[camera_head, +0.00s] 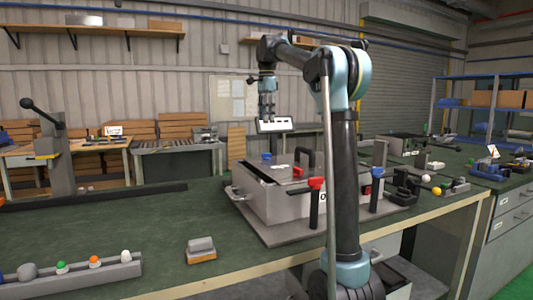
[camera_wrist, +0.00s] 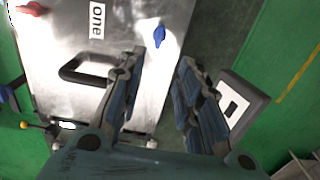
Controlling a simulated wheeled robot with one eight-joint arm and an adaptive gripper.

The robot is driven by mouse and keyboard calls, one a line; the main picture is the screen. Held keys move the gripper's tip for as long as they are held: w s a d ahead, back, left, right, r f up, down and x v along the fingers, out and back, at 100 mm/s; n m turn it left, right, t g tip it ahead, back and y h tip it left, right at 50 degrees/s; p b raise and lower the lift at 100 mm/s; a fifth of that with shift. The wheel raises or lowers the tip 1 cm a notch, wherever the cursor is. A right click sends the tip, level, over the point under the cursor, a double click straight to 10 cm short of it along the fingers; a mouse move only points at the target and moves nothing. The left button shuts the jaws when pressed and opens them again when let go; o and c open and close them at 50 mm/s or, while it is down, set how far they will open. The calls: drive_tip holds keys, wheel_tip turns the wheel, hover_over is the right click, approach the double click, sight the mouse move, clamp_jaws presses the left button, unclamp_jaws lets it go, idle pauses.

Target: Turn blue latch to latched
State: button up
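The blue latch (camera_wrist: 159,36) sits near the right edge of the metal lid in the wrist view. In the head view a small blue piece (camera_head: 267,156) at the far left corner of the metal box (camera_head: 277,207) appears to be this latch. My gripper (camera_wrist: 160,62) is open and empty, its fingers spread apart. The latch lies just beyond the fingertips, clear of both fingers. In the head view my gripper (camera_head: 267,112) hangs above the box's far side, its fingertips hard to make out.
The lid (camera_wrist: 115,45) bears a black handle (camera_wrist: 85,70), a "one" label (camera_wrist: 97,20) and a red latch (camera_wrist: 32,9). A dark block with a white face (camera_wrist: 240,103) lies right of my fingers.

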wheel_tip(320, 180, down, 16)
drive_tip(key=shift+r, duration=0.1)
idle(0.5)
clamp_jaws()
